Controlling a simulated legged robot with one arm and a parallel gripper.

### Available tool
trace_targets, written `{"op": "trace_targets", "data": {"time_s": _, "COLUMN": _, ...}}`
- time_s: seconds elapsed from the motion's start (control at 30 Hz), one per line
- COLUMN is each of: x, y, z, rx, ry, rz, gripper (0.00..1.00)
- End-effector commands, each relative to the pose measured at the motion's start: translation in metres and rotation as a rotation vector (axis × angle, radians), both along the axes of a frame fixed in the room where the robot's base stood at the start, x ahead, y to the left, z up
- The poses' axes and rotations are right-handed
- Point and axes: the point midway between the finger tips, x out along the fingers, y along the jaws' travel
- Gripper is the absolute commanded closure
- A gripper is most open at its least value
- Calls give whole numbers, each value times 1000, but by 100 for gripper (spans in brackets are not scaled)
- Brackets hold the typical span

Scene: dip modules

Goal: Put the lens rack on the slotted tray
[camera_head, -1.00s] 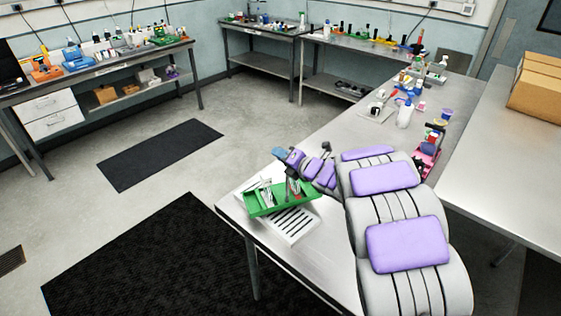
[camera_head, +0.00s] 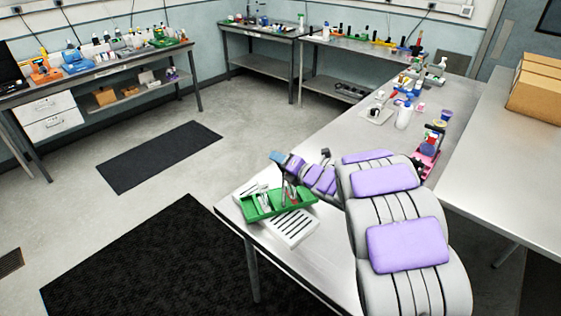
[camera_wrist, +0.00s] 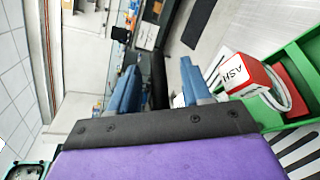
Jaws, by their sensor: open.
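A green open rack (camera_head: 262,214), which I take to be the lens rack, holds upright tools and small items. It rests across the white slotted tray (camera_head: 296,231), whose slotted ends show on either side of it. In the wrist view the green rack (camera_wrist: 300,56) is at the right, with a red and white block (camera_wrist: 243,76) marked "ASH" in it. Slots of the tray (camera_wrist: 297,150) show beside it. My gripper (camera_head: 279,157) is above the far side of the rack. Its blue fingers (camera_wrist: 158,88) are apart with nothing between them.
The slotted tray lies near the left corner of the metal table (camera_head: 345,160). A cardboard box (camera_head: 537,82) is on the right bench.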

Motion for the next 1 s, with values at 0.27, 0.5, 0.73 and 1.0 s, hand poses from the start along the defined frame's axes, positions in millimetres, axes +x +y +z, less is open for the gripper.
{"op": "trace_targets", "data": {"time_s": 0.27, "x": -36, "y": -36, "z": 12, "rx": -4, "ry": 0, "rz": -4, "gripper": 52}}
{"op": "trace_targets", "data": {"time_s": 0.5, "x": -66, "y": -66, "z": 20, "rx": -2, "ry": 2, "rz": -3, "gripper": 52}}
{"op": "trace_targets", "data": {"time_s": 0.73, "x": -78, "y": -76, "z": 23, "rx": -1, "ry": 1, "rz": -1, "gripper": 52}}
{"op": "trace_targets", "data": {"time_s": 1.0, "x": -76, "y": -83, "z": 27, "rx": -2, "ry": 16, "rz": -39, "gripper": 52}}
